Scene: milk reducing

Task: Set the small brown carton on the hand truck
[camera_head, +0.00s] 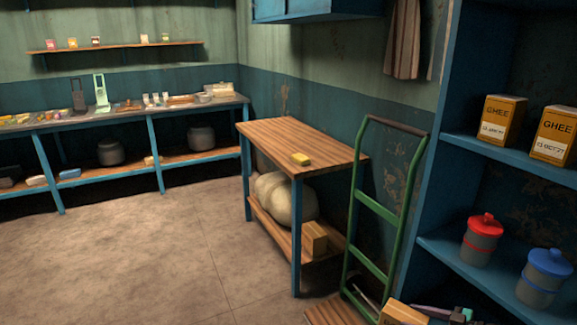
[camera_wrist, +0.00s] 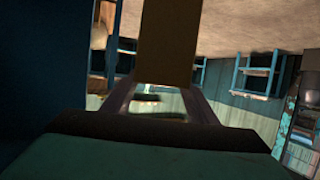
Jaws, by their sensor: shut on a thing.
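The small brown carton (camera_head: 403,313) is at the bottom edge of the head view, partly cut off, just right of the hand truck's foot. In the wrist view the carton (camera_wrist: 165,45) is a dark brown block between my fingers. My gripper (camera_head: 436,313) is shut on it; it also shows in the wrist view (camera_wrist: 163,88). The hand truck (camera_head: 378,212) stands upright with a green frame and a wooden foot plate (camera_head: 328,314). The carton's underside is hidden, so I cannot tell whether it touches anything.
A blue shelf (camera_head: 470,262) with ghee boxes (camera_head: 502,118) and canisters is close on the right. Floor left is clear.

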